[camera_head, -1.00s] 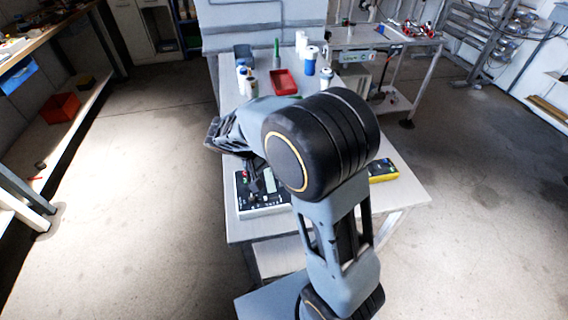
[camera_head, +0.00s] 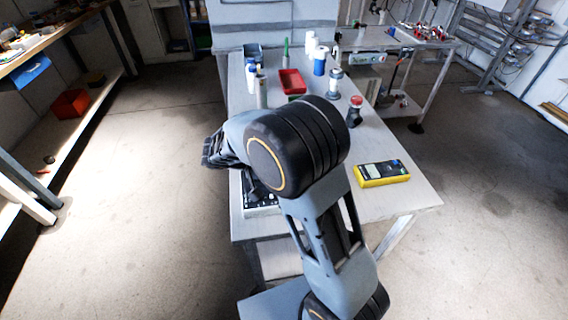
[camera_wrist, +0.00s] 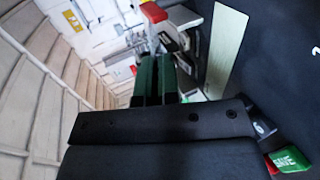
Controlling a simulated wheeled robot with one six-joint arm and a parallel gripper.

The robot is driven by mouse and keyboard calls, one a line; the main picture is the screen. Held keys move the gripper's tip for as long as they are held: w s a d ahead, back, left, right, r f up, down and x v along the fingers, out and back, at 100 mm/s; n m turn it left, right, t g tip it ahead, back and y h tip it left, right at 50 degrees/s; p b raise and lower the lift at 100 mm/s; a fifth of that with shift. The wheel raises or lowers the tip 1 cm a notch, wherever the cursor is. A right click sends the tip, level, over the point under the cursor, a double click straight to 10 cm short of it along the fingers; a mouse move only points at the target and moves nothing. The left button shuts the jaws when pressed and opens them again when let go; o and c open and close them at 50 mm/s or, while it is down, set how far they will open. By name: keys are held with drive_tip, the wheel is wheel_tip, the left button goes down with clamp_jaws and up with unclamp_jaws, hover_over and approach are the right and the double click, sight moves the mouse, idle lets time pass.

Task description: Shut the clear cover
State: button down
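The reactor unit (camera_head: 262,211), a box with a dark panel and pale edge, sits on the table's near left part. My arm hides most of it in the head view. In the wrist view its dark panel (camera_wrist: 275,60) fills the right side, with a pale strip (camera_wrist: 228,50) and a green SAVE button (camera_wrist: 290,159). I cannot make out the clear cover in either view. My gripper (camera_wrist: 157,75) shows as two dark green fingers close together, with nothing visible between them. They are close to the panel's left edge; I cannot tell whether they touch anything.
A yellow meter (camera_head: 382,174) lies on the table (camera_head: 400,203), right of my arm. A dark red-capped fitting (camera_head: 355,110), a red tray (camera_head: 292,81) and several bottles (camera_head: 320,61) stand farther back. Open floor (camera_head: 130,190) lies left of the table.

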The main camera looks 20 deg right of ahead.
drive_tip(key=c, duration=1.3)
unclamp_jaws()
drive_tip(key=shift+c, duration=0.2)
drive_tip(key=v, duration=1.3)
drive_tip(key=shift+a+r, duration=0.2)
drive_tip(key=shift+a, duration=0.15)
drive_tip(key=shift+d, duration=0.1)
drive_tip(key=s+d+r+n+t+y+p, duration=0.1)
drive_tip(key=s+d+r+t+y+p, duration=0.1)
drive_tip(key=s+d+y, duration=0.3)
drive_tip(key=s+d+r+n+t+y+p, duration=0.1)
drive_tip(key=s+d+t+y+p, duration=0.3)
drive_tip(key=s+y, duration=0.4)
drive_tip(key=shift+s+d+r, duration=0.4)
drive_tip(key=shift+d+r, duration=0.05)
drive_tip(key=shift+d, duration=0.1)
